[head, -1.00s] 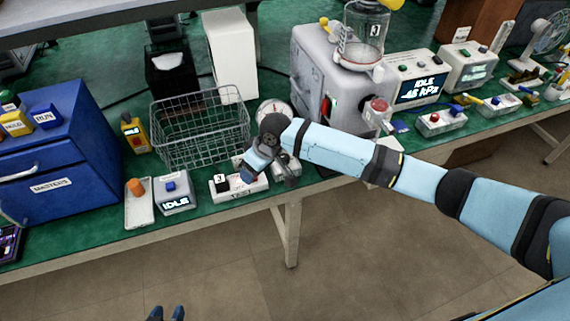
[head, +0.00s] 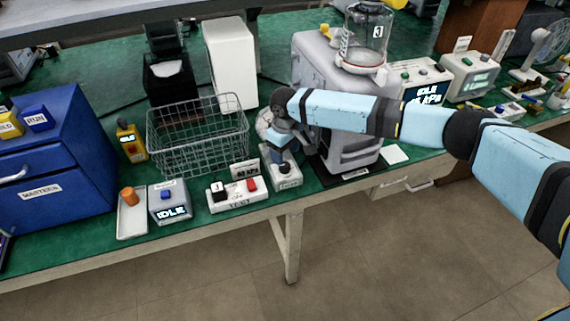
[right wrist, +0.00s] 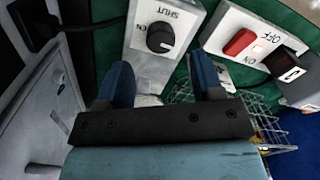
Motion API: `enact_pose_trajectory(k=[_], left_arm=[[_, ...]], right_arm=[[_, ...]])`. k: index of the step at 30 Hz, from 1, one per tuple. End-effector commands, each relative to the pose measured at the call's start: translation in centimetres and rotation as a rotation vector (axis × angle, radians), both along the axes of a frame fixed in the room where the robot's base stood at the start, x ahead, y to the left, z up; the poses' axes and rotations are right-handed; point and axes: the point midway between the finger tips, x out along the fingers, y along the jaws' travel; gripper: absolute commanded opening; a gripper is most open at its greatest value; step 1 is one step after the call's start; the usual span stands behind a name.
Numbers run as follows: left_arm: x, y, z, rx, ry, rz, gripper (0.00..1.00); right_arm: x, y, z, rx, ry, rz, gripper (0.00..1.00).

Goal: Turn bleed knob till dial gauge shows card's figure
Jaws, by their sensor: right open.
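The black bleed knob (right wrist: 160,38), on a white panel marked SHUT, shows in the right wrist view just beyond my right gripper (right wrist: 163,78). The gripper's blue fingers are apart, with nothing held between them. My left gripper is out of view.
A wire basket (head: 198,140) stands behind. The grey pump (head: 352,157) stands close right, partly behind my arm.

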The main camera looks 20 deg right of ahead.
Motion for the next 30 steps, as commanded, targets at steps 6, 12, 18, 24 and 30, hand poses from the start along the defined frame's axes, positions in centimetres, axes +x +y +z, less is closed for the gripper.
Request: enact_pose_trajectory(k=[6, 12, 18, 24, 30], left_arm=[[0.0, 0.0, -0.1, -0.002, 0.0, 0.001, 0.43], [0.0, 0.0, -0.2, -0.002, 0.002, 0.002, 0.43], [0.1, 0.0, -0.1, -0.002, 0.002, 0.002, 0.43], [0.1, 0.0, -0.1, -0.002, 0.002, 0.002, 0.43], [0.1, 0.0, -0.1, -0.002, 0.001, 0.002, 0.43]], right_arm=[[0.0, 0.0, -3.8, 0.0, 0.0, -0.001, 0.61], [0.0, 0.0, -5.3, 0.001, -0.001, 0.001, 0.61], [0.0, 0.0, -5.5, 0.001, -0.001, 0.0, 0.61], [0.0, 0.0, -5.5, 0.001, -0.001, 0.0, 0.38], [0.0, 0.0, -5.4, 0.001, -0.001, 0.0, 0.12]])
